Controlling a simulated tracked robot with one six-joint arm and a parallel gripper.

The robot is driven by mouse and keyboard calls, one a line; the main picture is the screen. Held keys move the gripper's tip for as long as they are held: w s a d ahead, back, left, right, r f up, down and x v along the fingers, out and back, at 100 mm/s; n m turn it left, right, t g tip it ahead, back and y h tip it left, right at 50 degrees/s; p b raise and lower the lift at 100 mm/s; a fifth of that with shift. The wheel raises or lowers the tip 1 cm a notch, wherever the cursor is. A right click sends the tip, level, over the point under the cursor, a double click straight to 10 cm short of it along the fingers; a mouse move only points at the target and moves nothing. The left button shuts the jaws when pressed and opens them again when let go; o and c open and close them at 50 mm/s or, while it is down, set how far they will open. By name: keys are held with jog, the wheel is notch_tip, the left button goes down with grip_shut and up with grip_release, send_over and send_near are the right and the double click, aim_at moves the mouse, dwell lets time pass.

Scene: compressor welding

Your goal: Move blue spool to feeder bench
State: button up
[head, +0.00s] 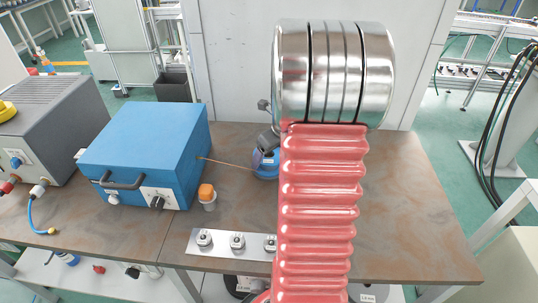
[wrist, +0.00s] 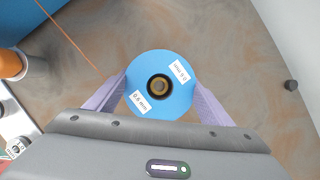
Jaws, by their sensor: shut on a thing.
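The blue spool (wrist: 176,101) has a dark centre hole and two white labels. My gripper (wrist: 160,97) is shut on it, one pale purple finger on each side, in the wrist view. In the head view the spool (head: 264,166) is low over the brown bench top (head: 410,200), right of the blue feeder box (head: 150,140). My arm hides its right part there. I cannot tell whether it touches the bench. A thin copper-coloured wire (head: 230,163) runs from the box toward the spool.
An orange-capped container (head: 207,195) stands right of the box. A metal plate with knobs (head: 215,243) lies at the bench's front edge. A grey machine (head: 50,125) stands at left. Labelled spools sit on a shelf below. The bench's right side is clear.

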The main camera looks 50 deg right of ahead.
jog(key=shift+r, duration=0.45)
jog(key=shift+d+r, duration=0.1)
jog(key=shift+r, duration=2.5)
jog(key=shift+s, duration=0.1)
